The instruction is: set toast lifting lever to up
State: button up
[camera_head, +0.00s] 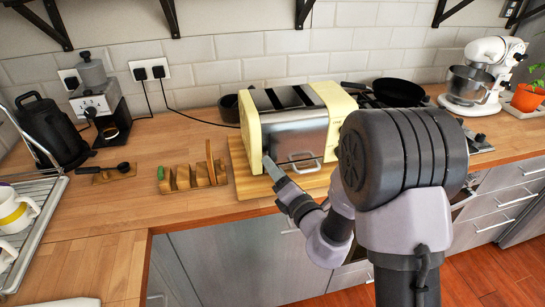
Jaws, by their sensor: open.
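The toaster (296,128) is cream and steel, with two dark slots on top. It stands on a wooden board (246,184) on the counter. My gripper (270,166) is at the front left lower corner of the toaster, close to its left cream end panel. One grey finger shows there, pointing up and left. I cannot tell whether it touches the toaster. The lifting lever is not clearly visible, so its height cannot be told. My arm covers the area right of the gripper and part of the toaster's right side.
A wooden rack (195,177) stands left of the toaster. A black pan (398,92) lies on the hob behind my arm. A black kettle (52,130), a coffee machine (100,100) and a dish rack (38,225) are at left.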

jog(key=shift+w+a, duration=0.25)
jog(key=shift+w, duration=0.05)
jog(key=shift+s+r, duration=0.1)
jog(key=shift+c, duration=0.4)
grip_shut()
dwell(0.8)
